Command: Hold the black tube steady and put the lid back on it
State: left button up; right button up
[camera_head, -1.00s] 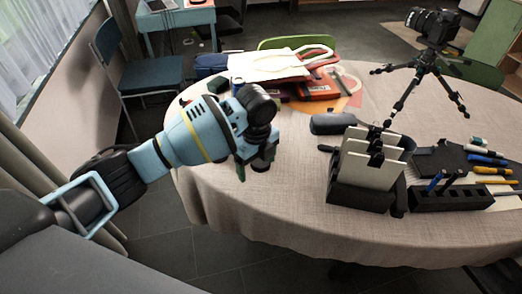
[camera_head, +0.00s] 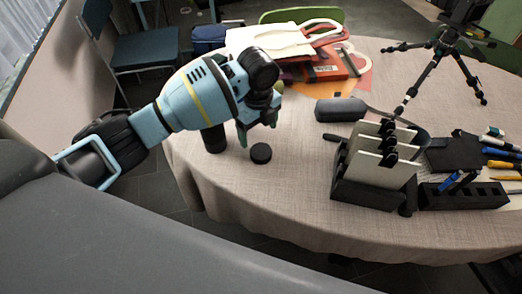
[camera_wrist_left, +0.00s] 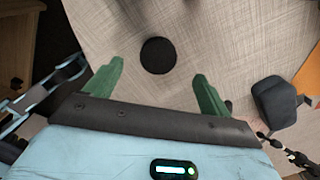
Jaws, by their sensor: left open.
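The black tube (camera_head: 213,138) stands upright on the table, partly hidden behind my left forearm and wrist in the head view. The round black lid (camera_head: 261,153) lies flat on the cloth to the right of the tube, apart from it. My left gripper (camera_head: 258,128) is above the table close to the lid, with nothing between its fingers. In the left wrist view the green fingers of the gripper (camera_wrist_left: 158,86) are spread wide, and the lid (camera_wrist_left: 158,55) lies beyond them, roughly centred. The tube does not show there. My right gripper is in neither view.
A dark case (camera_head: 340,110) and a black holder with upright cards (camera_head: 375,180) stand to the right. A pen block (camera_head: 462,196) and a tripod (camera_head: 440,65) are farther right. Bags and folders (camera_head: 310,60) lie at the back. Cloth near the lid is clear.

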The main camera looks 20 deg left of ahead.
aim_at(260, 150)
pick_arm(q)
notch_tip(260, 150, down, 2)
jog(key=shift+f, duration=0.25)
jog(key=shift+d+f, duration=0.1)
jog(key=shift+f, duration=0.05)
jog(key=f, duration=0.4)
jog(key=shift+s+d+f, duration=0.1)
jog(key=shift+s+d, duration=0.15)
jog(key=shift+d, duration=0.05)
jog(key=shift+f, duration=0.35)
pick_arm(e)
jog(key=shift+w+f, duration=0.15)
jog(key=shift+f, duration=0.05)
pick_arm(q)
jog(key=c, duration=1)
jog(key=shift+c, duration=0.2)
